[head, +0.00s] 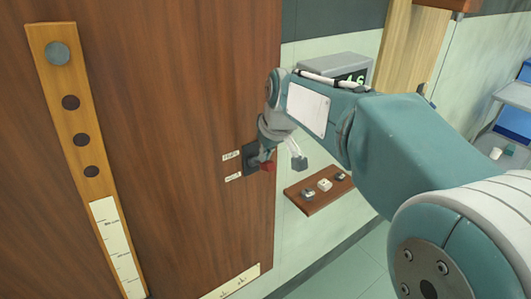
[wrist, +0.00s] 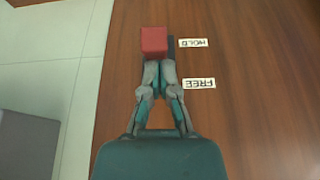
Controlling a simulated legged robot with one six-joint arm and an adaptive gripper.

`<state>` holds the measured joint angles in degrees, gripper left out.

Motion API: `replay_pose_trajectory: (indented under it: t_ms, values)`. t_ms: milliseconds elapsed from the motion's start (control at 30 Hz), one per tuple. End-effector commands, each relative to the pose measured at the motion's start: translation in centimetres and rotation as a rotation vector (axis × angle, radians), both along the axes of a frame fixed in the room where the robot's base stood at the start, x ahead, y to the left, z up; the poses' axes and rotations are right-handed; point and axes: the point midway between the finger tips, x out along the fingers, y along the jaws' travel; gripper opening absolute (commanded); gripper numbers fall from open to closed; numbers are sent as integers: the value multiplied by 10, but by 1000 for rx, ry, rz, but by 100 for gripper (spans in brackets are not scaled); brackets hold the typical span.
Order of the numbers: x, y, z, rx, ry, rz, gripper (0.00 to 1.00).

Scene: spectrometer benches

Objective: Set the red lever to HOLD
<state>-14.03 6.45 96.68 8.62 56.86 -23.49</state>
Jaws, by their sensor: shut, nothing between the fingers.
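The red lever (head: 268,167) is on a dark plate (head: 249,156) near the right edge of the brown wooden panel. In the wrist view the red lever end (wrist: 153,40) is level with the HOLD label (wrist: 193,42), which appears upside down. The FREE label (wrist: 198,83) is nearer to my gripper's base in that view. My gripper (wrist: 156,62) is shut, with nothing between its fingers. Its fingertips are right at the red end on its FREE side and seem to touch it. In the head view my gripper (head: 263,156) partly hides the plate and lever.
A wooden strip (head: 95,185) with dark holes and a scale is on the panel's left. A small brown shelf (head: 305,198) with several small parts is right of the panel. A grey display box (head: 340,66) is behind my arm. Open floor (head: 350,262) shows below.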

Motion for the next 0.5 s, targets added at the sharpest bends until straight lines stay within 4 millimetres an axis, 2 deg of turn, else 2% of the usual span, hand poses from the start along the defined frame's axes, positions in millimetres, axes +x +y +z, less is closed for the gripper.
replay_pose_trajectory:
  t_ms: [500]
  values:
    - [-5,-4,-6,54,-78,-2,0]
